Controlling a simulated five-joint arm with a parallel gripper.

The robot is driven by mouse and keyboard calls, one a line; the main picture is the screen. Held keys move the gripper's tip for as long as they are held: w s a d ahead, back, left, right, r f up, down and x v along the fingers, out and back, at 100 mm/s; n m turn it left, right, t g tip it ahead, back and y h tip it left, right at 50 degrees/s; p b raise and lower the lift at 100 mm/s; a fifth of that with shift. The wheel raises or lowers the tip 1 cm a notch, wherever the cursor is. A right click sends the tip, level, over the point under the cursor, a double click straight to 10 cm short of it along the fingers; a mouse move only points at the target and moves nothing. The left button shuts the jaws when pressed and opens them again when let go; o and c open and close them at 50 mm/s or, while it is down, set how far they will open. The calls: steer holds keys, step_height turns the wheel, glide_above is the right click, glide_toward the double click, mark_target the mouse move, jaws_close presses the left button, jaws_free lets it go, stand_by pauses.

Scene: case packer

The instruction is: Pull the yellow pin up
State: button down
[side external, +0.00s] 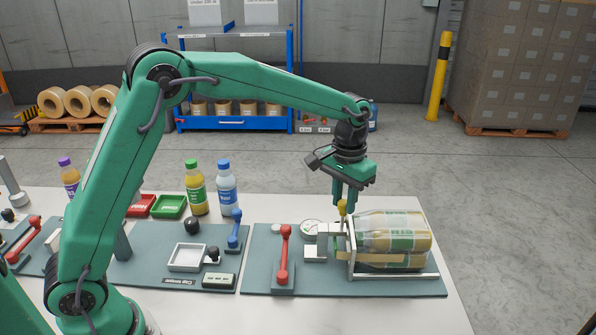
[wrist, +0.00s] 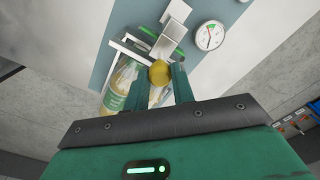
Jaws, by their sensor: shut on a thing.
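The yellow pin (side external: 341,209) stands upright at the left end of the metal frame (side external: 437,272), beside the grey block of the fixture (side external: 316,246). My gripper (side external: 345,202) points straight down and is shut on the pin's top. In the wrist view the pin's round yellow head (wrist: 159,73) sits between the two fingers of my gripper (wrist: 162,76). The lower part of the pin is hidden, so I cannot tell how deep it sits.
Wrapped bottles (side external: 394,232) lie in the frame, close right of my gripper. A round gauge (wrist: 209,36) is near the fixture. A red lever (side external: 284,256) stands to the left, with a blue lever (side external: 236,231) further left. The air above the bottles is clear.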

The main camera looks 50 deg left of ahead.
steer(key=shift+r, duration=0.55)
steer(key=c, duration=1.4)
jaws_free()
steer(key=shift+o, duration=1.2)
steer(key=shift+r, duration=3.85)
steer(key=shift+r, duration=0.1)
